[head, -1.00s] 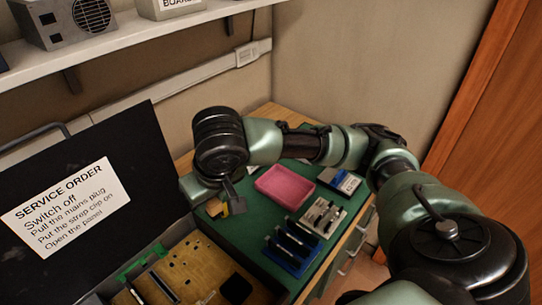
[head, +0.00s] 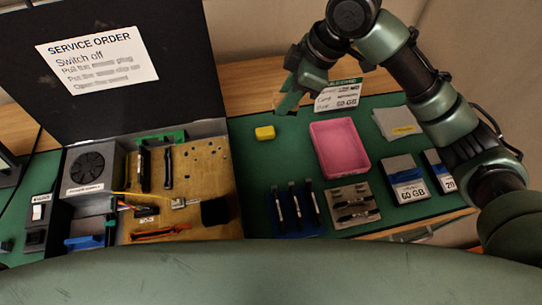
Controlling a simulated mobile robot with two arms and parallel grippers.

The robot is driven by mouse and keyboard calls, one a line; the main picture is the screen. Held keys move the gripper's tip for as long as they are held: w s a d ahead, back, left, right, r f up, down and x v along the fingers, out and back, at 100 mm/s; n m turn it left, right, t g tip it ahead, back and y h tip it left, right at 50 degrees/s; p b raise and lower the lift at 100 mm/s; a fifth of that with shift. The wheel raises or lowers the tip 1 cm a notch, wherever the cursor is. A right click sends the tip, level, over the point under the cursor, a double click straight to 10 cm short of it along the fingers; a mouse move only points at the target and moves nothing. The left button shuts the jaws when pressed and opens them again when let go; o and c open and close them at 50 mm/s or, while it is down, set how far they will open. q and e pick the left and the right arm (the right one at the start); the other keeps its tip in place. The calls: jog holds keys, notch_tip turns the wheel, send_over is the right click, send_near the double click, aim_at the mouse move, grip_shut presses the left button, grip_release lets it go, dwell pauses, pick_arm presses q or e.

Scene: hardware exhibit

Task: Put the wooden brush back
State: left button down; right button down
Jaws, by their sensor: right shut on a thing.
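My right gripper (head: 289,101) is at the far side of the green mat (head: 262,165), in front of a white label card (head: 337,97) and beyond a yellow block (head: 265,133). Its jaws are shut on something. The held thing is hidden by the gripper and too small to make out, and I take it for the wooden brush. No brush shows clearly elsewhere on the mat. My left gripper is not in view.
A pink tray (head: 340,149) lies right of the yellow block. A blue tool rack (head: 296,210), a grey tool holder (head: 352,206) and drives (head: 405,177) are nearer. An opened case (head: 188,192) with its raised black lid (head: 120,100) fills the left.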

jog(key=a+f+n, duration=0.1)
jog(key=f, duration=0.4)
jog(key=a+f+n+g+p, duration=0.1)
jog(key=f, duration=0.4)
jog(key=a+f+n, duration=0.1)
jog(key=f, duration=0.4)
jog(key=shift+s+a+p, duration=0.1)
jog(key=shift+s+p, duration=0.15)
jog(key=shift+p, duration=0.1)
notch_tip(320, 180, down, 5)
jog(key=shift+r, duration=0.1)
jog(key=shift+f, duration=0.25)
jog(key=shift+f, duration=0.15)
jog(key=c, duration=1.1)
grip_release()
